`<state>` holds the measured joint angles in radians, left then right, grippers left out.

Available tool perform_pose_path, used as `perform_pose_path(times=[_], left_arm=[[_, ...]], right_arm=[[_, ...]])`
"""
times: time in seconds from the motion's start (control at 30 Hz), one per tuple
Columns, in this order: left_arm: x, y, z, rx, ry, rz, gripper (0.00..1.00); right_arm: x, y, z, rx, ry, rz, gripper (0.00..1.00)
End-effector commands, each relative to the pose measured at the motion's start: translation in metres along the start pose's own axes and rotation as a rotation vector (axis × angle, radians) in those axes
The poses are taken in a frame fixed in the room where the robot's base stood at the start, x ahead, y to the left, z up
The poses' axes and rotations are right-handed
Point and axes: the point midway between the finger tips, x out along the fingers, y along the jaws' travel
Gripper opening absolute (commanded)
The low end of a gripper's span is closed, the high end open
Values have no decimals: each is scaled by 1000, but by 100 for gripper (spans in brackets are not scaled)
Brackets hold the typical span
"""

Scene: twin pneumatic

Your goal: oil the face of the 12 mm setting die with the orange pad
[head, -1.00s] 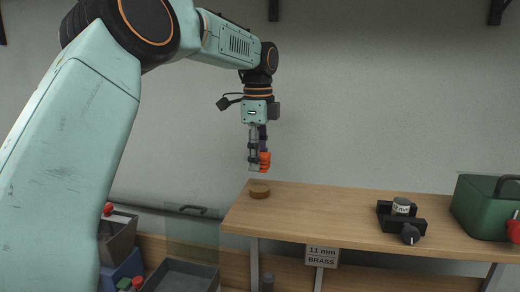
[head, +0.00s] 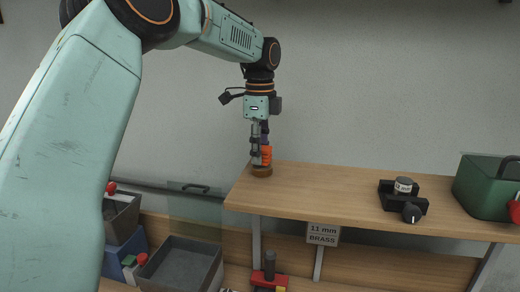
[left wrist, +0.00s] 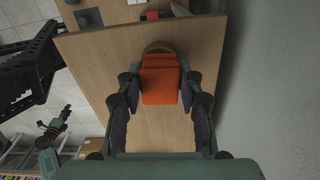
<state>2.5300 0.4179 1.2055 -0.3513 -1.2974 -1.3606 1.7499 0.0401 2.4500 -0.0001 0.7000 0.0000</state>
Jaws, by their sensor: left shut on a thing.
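My left gripper (head: 261,158) is shut on the orange pad (head: 266,154) and points straight down at the left end of the wooden shelf. The pad is right over a round brown dish (head: 262,172) and looks low enough to touch it. In the left wrist view the pad (left wrist: 160,80) sits between the fingers, with the dish's rim (left wrist: 158,47) showing just beyond it. A grey cylinder with a white label (head: 403,185) sits in a black holder (head: 388,197) on the right of the shelf; its label is too small to read. My right gripper is not in view.
The shelf (head: 320,185) is clear between dish and holder. A black knob (head: 411,213) is at the holder's front, and a green box (head: 480,190) stands at the far right. A sign reading "11 mm BRASS" (head: 322,234) hangs below. Grey bins (head: 180,268) sit lower left.

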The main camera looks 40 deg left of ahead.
Motion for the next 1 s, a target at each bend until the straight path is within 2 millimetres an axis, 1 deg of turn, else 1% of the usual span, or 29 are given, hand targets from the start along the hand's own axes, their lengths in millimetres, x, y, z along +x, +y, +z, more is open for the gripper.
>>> perform_pose_path(times=[1.0], left_arm=[[8,0,0,0,0,0,12]], right_arm=[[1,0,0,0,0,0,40]])
